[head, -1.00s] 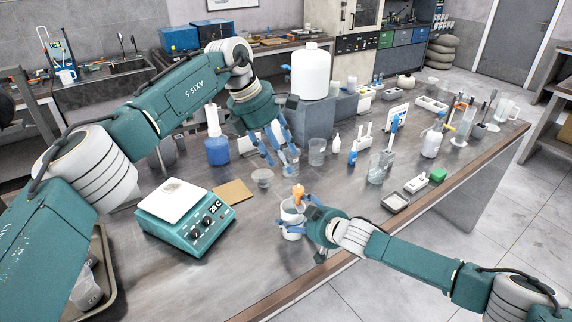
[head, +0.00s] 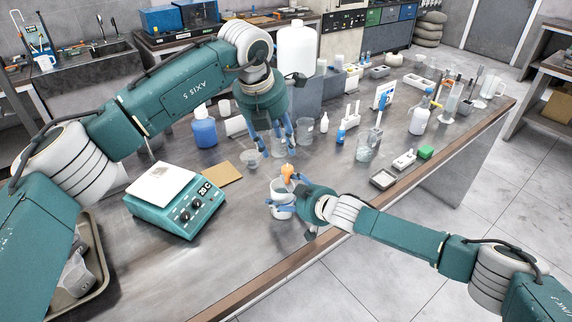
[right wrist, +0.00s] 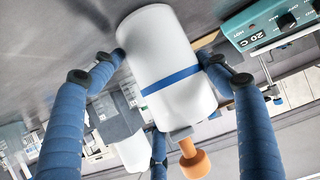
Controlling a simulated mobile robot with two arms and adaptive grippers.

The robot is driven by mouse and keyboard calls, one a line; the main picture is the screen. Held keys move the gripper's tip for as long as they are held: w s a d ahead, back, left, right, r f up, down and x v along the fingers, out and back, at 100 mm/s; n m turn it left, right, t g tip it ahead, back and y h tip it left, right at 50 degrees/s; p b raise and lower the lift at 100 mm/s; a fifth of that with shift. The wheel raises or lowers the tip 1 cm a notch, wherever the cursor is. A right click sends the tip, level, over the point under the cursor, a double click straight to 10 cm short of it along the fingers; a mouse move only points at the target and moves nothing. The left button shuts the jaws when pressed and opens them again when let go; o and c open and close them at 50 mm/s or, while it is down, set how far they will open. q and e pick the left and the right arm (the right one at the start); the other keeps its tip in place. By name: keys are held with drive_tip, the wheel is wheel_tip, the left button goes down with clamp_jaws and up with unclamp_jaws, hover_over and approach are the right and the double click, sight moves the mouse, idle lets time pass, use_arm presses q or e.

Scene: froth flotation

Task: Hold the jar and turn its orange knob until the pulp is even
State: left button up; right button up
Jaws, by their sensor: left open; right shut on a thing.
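The jar (head: 280,190) stands near the table's front edge, white with an orange knob (head: 288,172) on top. In the right wrist view the jar (right wrist: 165,62) fills the middle, with a blue band around it, and the knob (right wrist: 195,160) shows at the bottom. My right gripper (head: 284,208) is shut on the jar, with blue fingers on both sides of its body. My left gripper (head: 276,150) is open and empty, fingers pointing down, just behind and above the knob, apart from it in the head view. The pulp inside is hidden.
A teal hotplate (head: 200,208) and a tan board (head: 222,174) lie left of the jar. A small glass dish (head: 249,158) and a beaker (head: 304,131) stand near my left gripper.

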sight(287, 167)
use_arm(q)
drive_tip(key=shift+n, duration=0.8)
drive_tip(key=x, duration=1.1)
drive_tip(key=shift+w+d+f, duration=0.2)
drive_tip(key=shift+w+f, duration=0.05)
drive_tip(key=shift+t, duration=0.3)
drive_tip(key=c, duration=1.1)
